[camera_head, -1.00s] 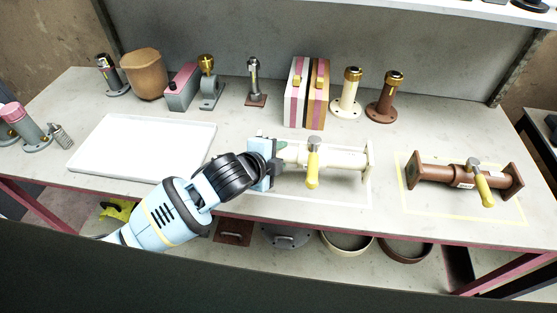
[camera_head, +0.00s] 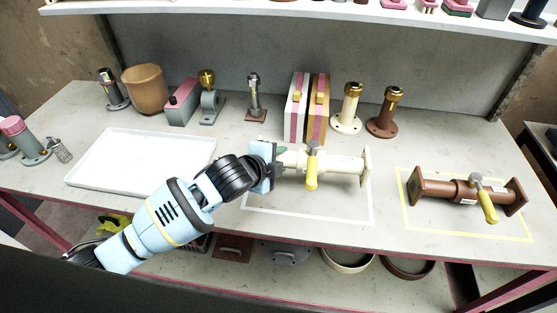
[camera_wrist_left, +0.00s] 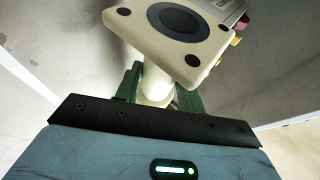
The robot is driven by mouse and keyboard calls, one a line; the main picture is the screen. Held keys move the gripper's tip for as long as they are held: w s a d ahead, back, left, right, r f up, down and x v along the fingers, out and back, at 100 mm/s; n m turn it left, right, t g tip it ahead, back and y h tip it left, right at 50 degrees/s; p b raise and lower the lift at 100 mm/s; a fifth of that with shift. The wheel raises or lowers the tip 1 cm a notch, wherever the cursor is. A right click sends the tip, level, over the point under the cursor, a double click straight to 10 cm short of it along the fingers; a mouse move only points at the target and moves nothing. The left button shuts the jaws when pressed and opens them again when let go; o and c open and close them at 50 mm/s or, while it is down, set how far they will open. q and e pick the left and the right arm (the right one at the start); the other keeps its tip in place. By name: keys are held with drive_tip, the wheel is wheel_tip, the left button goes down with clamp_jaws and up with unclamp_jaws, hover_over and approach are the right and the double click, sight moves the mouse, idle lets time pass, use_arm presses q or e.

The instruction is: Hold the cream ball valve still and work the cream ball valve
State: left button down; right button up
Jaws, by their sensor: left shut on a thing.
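The cream ball valve (camera_head: 340,164) lies across the middle of the table within a white outline, with square end flanges and a yellow lever (camera_head: 312,170) that points toward the front. My left gripper (camera_head: 279,164) is at the valve's left end. In the left wrist view its green fingers are shut around the cream pipe (camera_wrist_left: 157,88) just behind the square flange (camera_wrist_left: 170,35), which has a dark round bore. The fingertips are partly hidden by the flange. My right gripper is not in view.
A brown valve (camera_head: 465,188) with a yellow lever lies to the right in a yellow outline. A white tray (camera_head: 140,160) lies left of my arm. Boxes and upright fittings stand along the back. Free table lies in front of the cream valve.

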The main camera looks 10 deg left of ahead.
use_arm(q)
drive_tip(key=shift+f+b, duration=0.65)
drive_tip(key=shift+f, duration=1.8)
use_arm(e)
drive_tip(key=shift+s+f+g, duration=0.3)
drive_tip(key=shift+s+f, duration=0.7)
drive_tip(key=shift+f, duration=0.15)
use_arm(q)
drive_tip(key=shift+r, duration=0.1)
